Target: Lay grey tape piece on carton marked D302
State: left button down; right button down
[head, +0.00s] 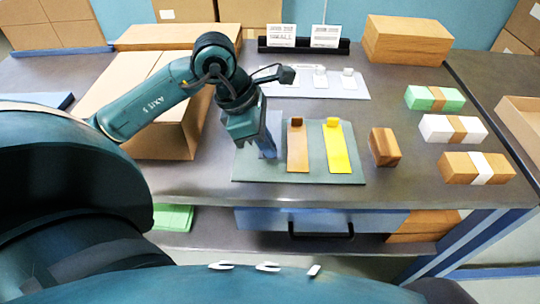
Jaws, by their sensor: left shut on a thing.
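My left gripper (258,138) reaches down over the left side of a grey-green mat (312,172). It is shut on the grey tape piece (268,149), a blue-grey strip partly hidden behind the fingers; I cannot tell whether the strip still touches the mat. A brown strip (298,150) and a yellow strip (337,150) lie on the mat to its right, each with a tab at its far end. I can read no D302 mark on any carton. A small plain brown carton (384,147) stands right of the mat. My right gripper is not in view.
Green (420,98), white (437,128) and brown (459,170) banded boxes stand at the right. A large carton (165,140) is partly behind my left arm. Another carton (408,40) stands at the back right. White cards (325,36) stand in a black holder (301,47) at the back.

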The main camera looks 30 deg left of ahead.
pick_arm(q)
notch_tip(320, 180, down, 4)
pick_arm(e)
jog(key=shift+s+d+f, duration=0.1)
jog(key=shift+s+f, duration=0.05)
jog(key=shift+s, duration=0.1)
pick_arm(q)
jog(key=shift+f+b, duration=0.15)
jog(key=shift+b, duration=0.25)
jog(key=c, duration=1.8)
grip_release()
jog(key=shift+c, duration=0.2)
jog(key=shift+o, duration=1.3)
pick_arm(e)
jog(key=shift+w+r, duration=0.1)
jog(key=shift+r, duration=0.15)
